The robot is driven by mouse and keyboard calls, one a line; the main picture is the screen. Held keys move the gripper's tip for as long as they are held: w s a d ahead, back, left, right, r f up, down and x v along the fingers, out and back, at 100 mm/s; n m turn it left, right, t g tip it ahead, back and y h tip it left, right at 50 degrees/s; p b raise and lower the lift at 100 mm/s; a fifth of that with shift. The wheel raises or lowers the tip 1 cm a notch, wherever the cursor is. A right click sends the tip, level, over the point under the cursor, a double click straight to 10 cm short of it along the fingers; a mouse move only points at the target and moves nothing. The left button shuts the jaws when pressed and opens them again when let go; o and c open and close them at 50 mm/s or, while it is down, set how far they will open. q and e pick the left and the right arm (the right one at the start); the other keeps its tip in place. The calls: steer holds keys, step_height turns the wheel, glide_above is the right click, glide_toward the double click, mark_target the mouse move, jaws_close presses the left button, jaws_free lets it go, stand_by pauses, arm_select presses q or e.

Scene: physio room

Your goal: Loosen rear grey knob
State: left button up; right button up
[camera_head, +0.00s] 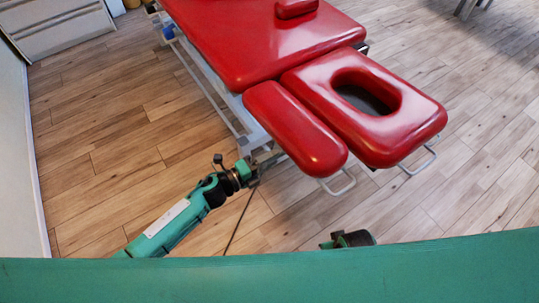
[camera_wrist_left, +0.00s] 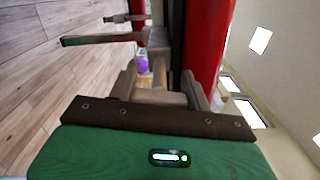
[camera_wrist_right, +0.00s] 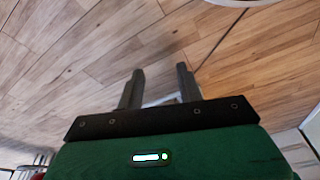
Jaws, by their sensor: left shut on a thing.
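My left gripper (camera_head: 247,169) reaches in from the left to the table's frame, just under the narrow red armrest pad. In the left wrist view its fingers (camera_wrist_left: 163,88) are on both sides of a small grey-brown piece (camera_wrist_left: 160,96), which looks like the grey knob. The gripper is shut on it. The fingers hide part of the knob, and its turn cannot be told. In the head view the knob is too small to make out. My right gripper (camera_wrist_right: 159,86) is open and empty above the wooden floor.
The red treatment table (camera_head: 260,40) has an armrest pad (camera_head: 295,130) and a headrest (camera_head: 415,112) with a face hole. A purple knob (camera_wrist_left: 141,65) is beyond the left fingers. A grey cabinet (camera_head: 58,25) stands far left. Floor (camera_head: 110,130) left of the table is clear.

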arm_select(q)
steer(key=shift+n+p, duration=0.65)
steer(key=shift+n, duration=0.75)
arm_select(e)
steer(key=shift+s+f, duration=0.2)
steer(key=shift+f, duration=0.75)
steer(key=shift+s+f, duration=0.2)
steer(key=shift+f, duration=0.75)
steer(key=shift+d, duration=0.1)
arm_select(q)
steer(key=o, duration=1)
steer(key=shift+a, duration=0.1)
